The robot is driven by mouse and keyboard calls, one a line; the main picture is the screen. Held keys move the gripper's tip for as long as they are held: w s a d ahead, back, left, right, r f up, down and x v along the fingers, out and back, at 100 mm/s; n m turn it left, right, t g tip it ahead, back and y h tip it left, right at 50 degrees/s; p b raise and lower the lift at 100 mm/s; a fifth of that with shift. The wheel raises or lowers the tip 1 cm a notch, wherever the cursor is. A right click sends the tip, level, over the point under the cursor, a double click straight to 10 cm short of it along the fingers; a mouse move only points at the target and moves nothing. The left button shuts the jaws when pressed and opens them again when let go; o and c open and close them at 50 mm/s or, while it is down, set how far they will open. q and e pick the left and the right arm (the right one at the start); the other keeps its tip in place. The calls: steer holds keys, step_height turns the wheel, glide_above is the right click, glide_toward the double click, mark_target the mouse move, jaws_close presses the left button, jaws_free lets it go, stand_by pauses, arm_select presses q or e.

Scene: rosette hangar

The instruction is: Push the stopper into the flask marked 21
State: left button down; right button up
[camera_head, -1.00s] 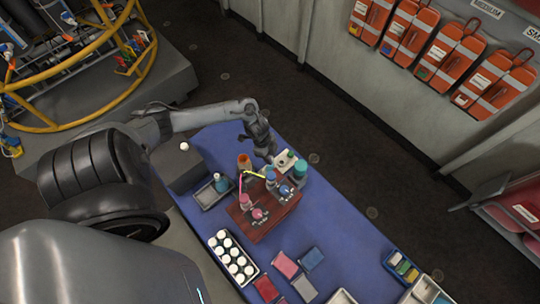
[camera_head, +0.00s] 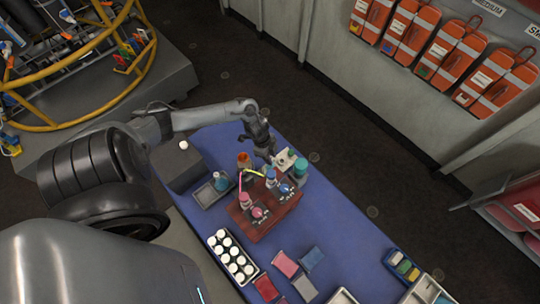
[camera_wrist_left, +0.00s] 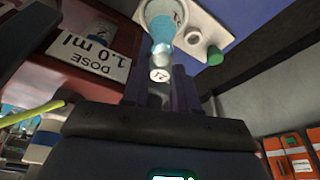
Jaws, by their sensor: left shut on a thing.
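My left gripper (camera_head: 270,161) reaches down at the far end of the blue table, beside a white plate (camera_head: 283,164). In the left wrist view its two fingers (camera_wrist_left: 160,92) are closed around a small pale piece (camera_wrist_left: 159,75) with a dark mark, seemingly the stopper. Directly beyond that piece is a clear flask (camera_wrist_left: 163,22) with blue in it, in line with the fingers. The flask's label is too small to read. Whether the stopper touches the flask's neck, I cannot tell. My right gripper is out of view.
A reddish-brown stand (camera_head: 258,219) holds pink- and blue-topped bottles close by, with a yellow tube (camera_wrist_left: 30,113) across it. A dose sign (camera_wrist_left: 88,54) is near my fingers. A teal jar (camera_head: 300,169), tray (camera_head: 205,198) and white-capped vial rack (camera_head: 218,240) stand around.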

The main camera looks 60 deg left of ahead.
arm_select(q)
steer(key=shift+f, duration=0.15)
steer(key=shift+f, duration=0.25)
stand_by(0.3)
steer(key=c, duration=0.8)
jaws_free()
steer(key=shift+o, duration=0.5)
steer(key=o, duration=0.4)
steer(key=shift+r, duration=0.1)
